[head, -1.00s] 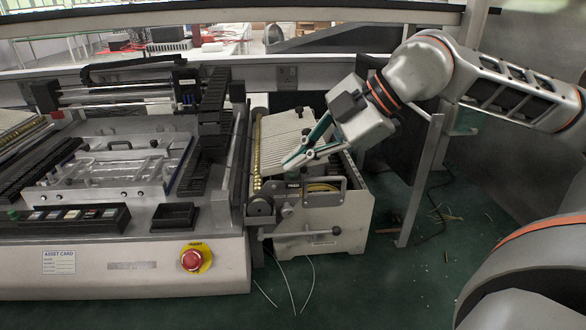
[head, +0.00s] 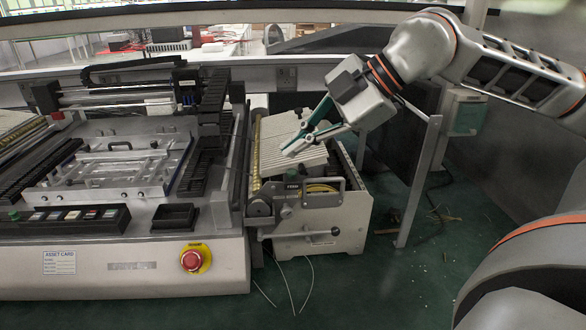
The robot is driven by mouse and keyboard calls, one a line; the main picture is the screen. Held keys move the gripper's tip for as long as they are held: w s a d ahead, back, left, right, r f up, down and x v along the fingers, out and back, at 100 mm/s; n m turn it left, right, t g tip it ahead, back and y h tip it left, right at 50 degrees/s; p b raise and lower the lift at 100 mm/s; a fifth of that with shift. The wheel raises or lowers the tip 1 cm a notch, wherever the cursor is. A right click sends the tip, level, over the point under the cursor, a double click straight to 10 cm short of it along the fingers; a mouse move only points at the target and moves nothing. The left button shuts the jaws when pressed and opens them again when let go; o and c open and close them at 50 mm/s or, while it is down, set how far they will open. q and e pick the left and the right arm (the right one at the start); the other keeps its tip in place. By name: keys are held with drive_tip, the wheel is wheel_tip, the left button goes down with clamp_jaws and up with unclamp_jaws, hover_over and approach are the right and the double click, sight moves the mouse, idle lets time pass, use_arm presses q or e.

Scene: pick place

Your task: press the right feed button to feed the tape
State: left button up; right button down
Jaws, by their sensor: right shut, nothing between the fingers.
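The tape feeder unit (head: 305,222) stands at the right end of the machine, with a ribbed light top (head: 290,128) and a strip of gold-coloured parts along its left edge. A small dark label plate (head: 292,185) sits at its front top edge; its lettering is too small to read surely, and I cannot make out a separate feed button. My right gripper (head: 288,149) is shut and empty. Its fingertips point down and left over the ribbed top, behind and above the label plate; contact cannot be told. My left gripper is not in view.
A red emergency stop (head: 192,260) on a yellow base is on the machine's front. A button row (head: 72,215) and a black tray (head: 175,217) lie to the left. A grey post (head: 419,180) stands right of the feeder. Loose strips hang below it.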

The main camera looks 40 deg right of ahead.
sight(296, 172)
drive_tip(key=shift+r, duration=2.05)
